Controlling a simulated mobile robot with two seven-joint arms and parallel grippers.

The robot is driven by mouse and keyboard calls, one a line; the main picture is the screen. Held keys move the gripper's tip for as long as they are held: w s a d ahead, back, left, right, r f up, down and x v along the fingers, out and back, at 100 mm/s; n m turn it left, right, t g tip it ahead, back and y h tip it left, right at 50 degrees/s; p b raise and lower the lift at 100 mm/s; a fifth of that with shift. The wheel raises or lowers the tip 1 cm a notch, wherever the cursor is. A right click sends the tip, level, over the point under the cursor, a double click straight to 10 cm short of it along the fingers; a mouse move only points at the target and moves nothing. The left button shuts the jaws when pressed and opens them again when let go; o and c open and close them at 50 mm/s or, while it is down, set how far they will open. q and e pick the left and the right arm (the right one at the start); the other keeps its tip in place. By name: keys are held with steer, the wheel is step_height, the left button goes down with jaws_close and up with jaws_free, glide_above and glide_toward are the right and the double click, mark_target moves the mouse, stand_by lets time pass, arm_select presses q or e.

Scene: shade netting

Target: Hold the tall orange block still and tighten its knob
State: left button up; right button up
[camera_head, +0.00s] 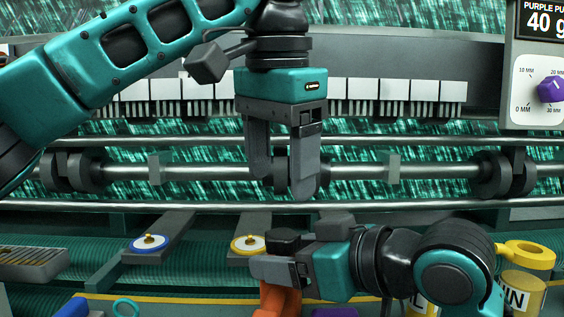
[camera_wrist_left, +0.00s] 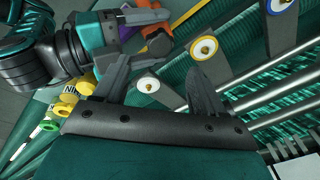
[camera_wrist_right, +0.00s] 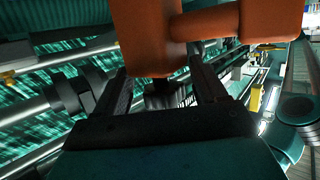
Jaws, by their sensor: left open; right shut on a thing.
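The orange block (camera_head: 276,302) shows only in part at the bottom of the head view, under my right gripper (camera_head: 262,268). In the right wrist view the orange block (camera_wrist_right: 145,40) fills the top middle, with an orange rod running right to a wider orange piece (camera_wrist_right: 272,20). My left gripper (camera_head: 285,190) is open and empty, pointing down above and behind the right gripper, apart from the block. The left wrist view shows the orange block (camera_wrist_left: 160,44) beyond its fingers.
Metal rollers (camera_head: 350,172) run across behind the left gripper. A blue-ringed disc (camera_head: 150,243) and a yellow-ringed disc (camera_head: 248,244) sit on grey arms left of the right gripper. A purple dial (camera_head: 551,89) is on a panel.

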mark_target(281, 234)
arm_select(q)
steer(key=shift+n, duration=0.9)
steer(key=shift+x, duration=4.5)
steer(key=shift+c, duration=0.2)
jaws_close()
